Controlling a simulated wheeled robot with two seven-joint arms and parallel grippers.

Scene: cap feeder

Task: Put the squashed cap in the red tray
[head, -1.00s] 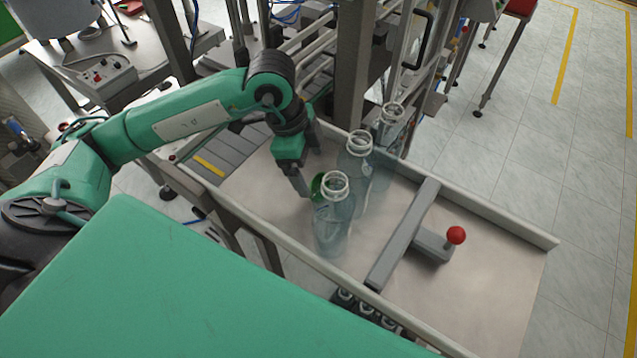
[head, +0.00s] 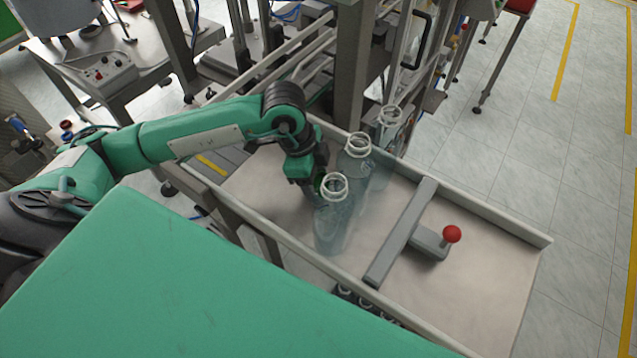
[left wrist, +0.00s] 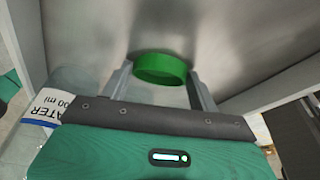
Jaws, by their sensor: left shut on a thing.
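A green cap (left wrist: 160,68) sits between the two fingers of my left gripper (left wrist: 160,82) in the left wrist view, and the fingers are shut on it. In the head view my left gripper (head: 312,190) is low over the metal table, just left of the nearest bottle, and only a sliver of the cap shows beside it. Whether the cap is squashed I cannot tell. The red tray is not clearly in view. My right gripper is not in view.
Several clear bottles stand in a row on the metal table (head: 470,290), the nearest bottle (head: 333,225) close beside my gripper. A grey bar (head: 402,232) with a red-knobbed lever (head: 452,234) crosses the table to their right. Raised rims edge the table.

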